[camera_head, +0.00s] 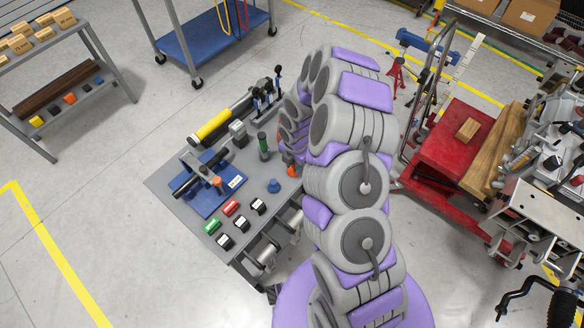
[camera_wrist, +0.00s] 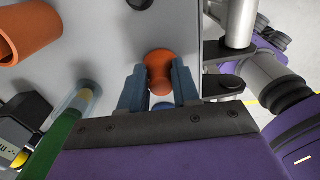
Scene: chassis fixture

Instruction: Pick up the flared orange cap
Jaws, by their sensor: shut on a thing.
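The flared orange cap (camera_wrist: 159,66) sits between the two blue-grey fingers of my gripper (camera_wrist: 158,88) in the wrist view. It is wide at the top end, narrower in the middle, and the fingers close on its sides. In the head view a bit of the orange cap (camera_head: 292,171) shows at the right edge of the grey bench, beside my arm. My arm hides most of the gripper there. I cannot tell whether the cap is clear of the bench top.
A green cylinder (camera_head: 263,146) and a blue knob (camera_head: 274,186) stand close by on the bench (camera_head: 168,178). A blue fixture (camera_head: 212,195) with an orange cylinder is to the left. Several small coloured blocks lie at the front. A red cart (camera_head: 450,145) is at the right.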

